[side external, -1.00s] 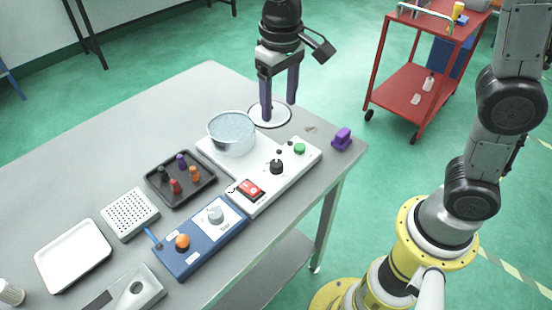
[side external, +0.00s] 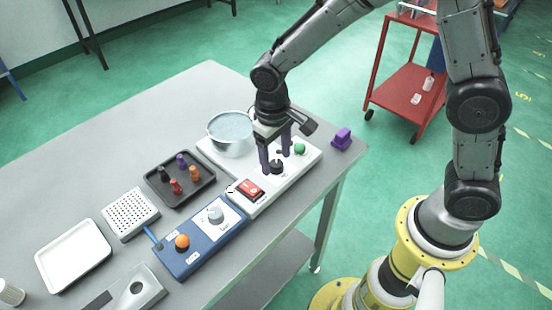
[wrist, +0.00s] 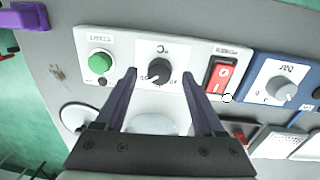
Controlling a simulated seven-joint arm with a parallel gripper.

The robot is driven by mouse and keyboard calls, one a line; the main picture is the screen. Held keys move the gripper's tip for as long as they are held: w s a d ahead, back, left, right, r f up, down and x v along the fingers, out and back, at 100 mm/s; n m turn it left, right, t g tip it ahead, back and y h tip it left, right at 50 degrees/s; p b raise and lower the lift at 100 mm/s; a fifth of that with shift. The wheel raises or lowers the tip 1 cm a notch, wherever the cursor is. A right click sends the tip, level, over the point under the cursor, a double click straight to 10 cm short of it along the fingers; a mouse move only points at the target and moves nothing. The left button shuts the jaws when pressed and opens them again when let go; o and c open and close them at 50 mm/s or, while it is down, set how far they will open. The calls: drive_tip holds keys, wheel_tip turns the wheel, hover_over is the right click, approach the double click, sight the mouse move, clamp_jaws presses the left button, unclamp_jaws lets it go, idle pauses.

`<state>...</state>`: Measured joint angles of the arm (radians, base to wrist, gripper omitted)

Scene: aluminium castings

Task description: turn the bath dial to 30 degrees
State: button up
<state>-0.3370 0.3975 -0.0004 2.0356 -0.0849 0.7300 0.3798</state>
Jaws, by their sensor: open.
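The bath dial is a black knob (side external: 277,168) on the white bath unit (side external: 290,177), between a red rocker switch (side external: 250,188) and a green button (side external: 299,149). In the wrist view the knob (wrist: 160,71) has a °C mark above it and small scale figures around it, too small to read surely. My gripper (side external: 275,164) points down over the panel, its two dark purple fingers open on either side of the knob. In the wrist view my gripper (wrist: 160,74) shows a gap between each finger and the knob. I cannot tell the exact fingertip height.
A round metal pot (side external: 231,134) stands on the bath unit behind the dial. A blue unit (side external: 205,240) with a grey dial (side external: 215,214) and an orange knob is to the left. A dark tray (side external: 196,193) holds several small pegs. A purple block (side external: 342,138) lies at the right.

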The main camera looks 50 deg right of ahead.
drive_tip(key=shift+f, duration=0.65)
clamp_jaws()
